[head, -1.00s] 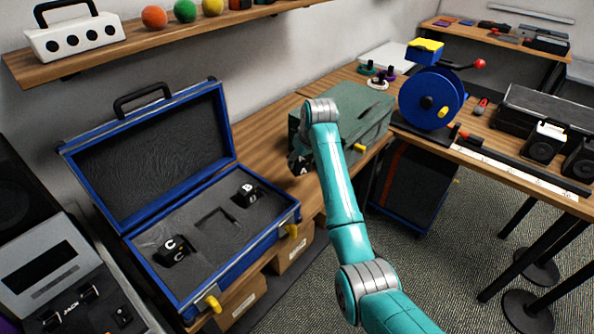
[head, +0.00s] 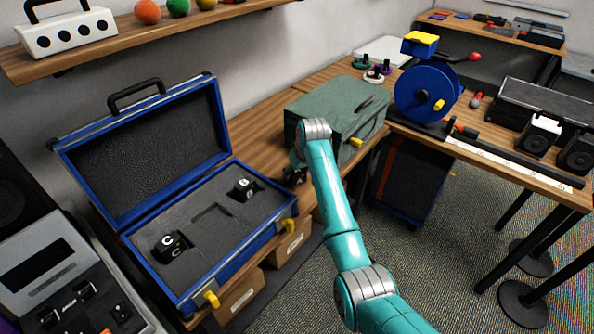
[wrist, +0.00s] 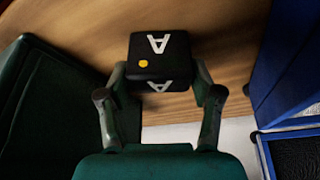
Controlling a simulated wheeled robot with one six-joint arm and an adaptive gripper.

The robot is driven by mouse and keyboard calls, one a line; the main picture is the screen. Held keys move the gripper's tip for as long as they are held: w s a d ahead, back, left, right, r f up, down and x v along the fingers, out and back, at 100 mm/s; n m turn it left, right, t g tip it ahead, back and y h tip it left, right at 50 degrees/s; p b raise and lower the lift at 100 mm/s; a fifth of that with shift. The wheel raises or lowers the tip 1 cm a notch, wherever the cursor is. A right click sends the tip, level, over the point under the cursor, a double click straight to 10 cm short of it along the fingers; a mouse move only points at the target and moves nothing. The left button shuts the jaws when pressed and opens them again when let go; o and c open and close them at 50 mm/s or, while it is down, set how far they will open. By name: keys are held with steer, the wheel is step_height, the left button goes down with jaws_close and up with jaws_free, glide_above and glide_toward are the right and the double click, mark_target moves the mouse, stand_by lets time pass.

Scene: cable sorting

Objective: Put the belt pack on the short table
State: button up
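A black belt pack (wrist: 160,55) marked with a white A and a yellow dot is between the two fingers of my gripper (wrist: 160,88) in the wrist view. Both fingers meet its sides. In the head view, my gripper and the pack are a small dark shape (head: 294,175), mostly hidden by my arm, over the wooden tabletop (head: 265,140) between the blue case and the green case. I cannot tell whether the pack touches the wood. Two other black packs, marked C (head: 169,246) and D (head: 244,188), sit in the blue case's foam.
The open blue case (head: 150,270) stands left of my gripper, with an empty foam slot (head: 212,222). The green case (head: 342,105) stands close behind and right. A table at right holds a blue reel (head: 428,95) and speakers (head: 540,135). Cardboard boxes (head: 240,296) sit below the tabletop.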

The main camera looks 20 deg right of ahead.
steer(key=shift+o, duration=1.3)
steer(key=shift+r, duration=0.1)
steer(key=v, duration=1.2)
steer(key=shift+s, duration=0.1)
